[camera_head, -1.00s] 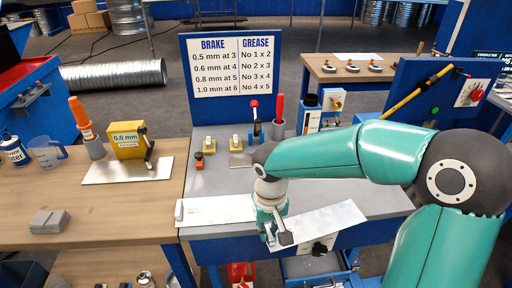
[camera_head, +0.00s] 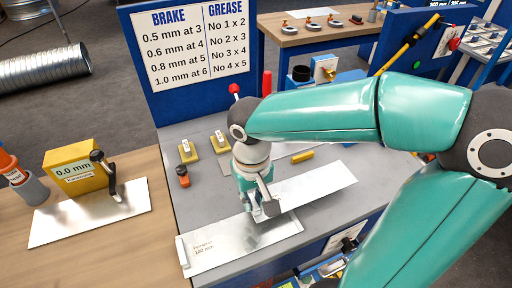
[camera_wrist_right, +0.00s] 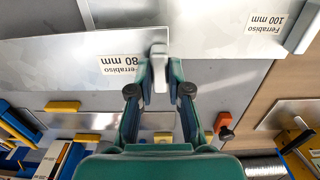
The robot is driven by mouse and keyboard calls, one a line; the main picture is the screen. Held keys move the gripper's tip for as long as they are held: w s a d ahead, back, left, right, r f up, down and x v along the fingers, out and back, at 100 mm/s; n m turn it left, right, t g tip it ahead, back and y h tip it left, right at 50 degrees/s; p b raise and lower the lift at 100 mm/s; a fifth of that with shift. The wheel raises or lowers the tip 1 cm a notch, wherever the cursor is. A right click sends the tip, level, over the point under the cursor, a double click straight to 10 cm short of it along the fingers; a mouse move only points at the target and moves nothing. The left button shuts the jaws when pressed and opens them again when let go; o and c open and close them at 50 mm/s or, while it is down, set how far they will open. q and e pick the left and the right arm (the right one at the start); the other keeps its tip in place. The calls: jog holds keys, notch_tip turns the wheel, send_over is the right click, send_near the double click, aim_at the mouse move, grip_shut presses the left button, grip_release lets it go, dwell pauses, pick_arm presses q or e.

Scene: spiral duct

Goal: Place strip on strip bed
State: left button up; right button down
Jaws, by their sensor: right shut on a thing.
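My right gripper (camera_head: 262,211) is shut on the near end of a shiny metal strip (camera_head: 318,188). In the right wrist view the fingers (camera_wrist_right: 160,75) pinch the right end of this strip (camera_wrist_right: 75,58), labelled 80 mm. The strip sticks out to the right in the head view, tilted across the grey bench. A flat plate (camera_wrist_right: 85,122) with yellow blocks along it lies beyond the strip in the wrist view, partly hidden by my fingers. I cannot tell for sure whether this is the strip bed. My left gripper is not in view.
A 100 mm sheet (camera_head: 235,250) with a pale end block (camera_head: 182,252) lies at the front left of the bench (camera_head: 200,208). A yellow gauge (camera_head: 75,170) stands on the wooden table.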

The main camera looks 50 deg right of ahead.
jog(key=w+d+p, duration=0.1)
jog(key=w+d, duration=0.1)
jog(key=w, duration=0.3)
jog(key=w+d+p, duration=0.1)
jog(key=w+d, duration=0.2)
jog(key=w, duration=0.2)
jog(key=w+d+p, duration=0.2)
jog(key=w+d, duration=0.1)
jog(key=w, duration=0.2)
jog(key=shift+d, duration=0.1)
jog(key=shift+w+d+f, duration=0.1)
jog(key=shift+w+f, duration=0.05)
jog(key=shift+f, duration=1.6)
jog(key=c, duration=1.1)
grip_release()
notch_tip(320, 180, up, 12)
jog(key=shift+r, duration=0.1)
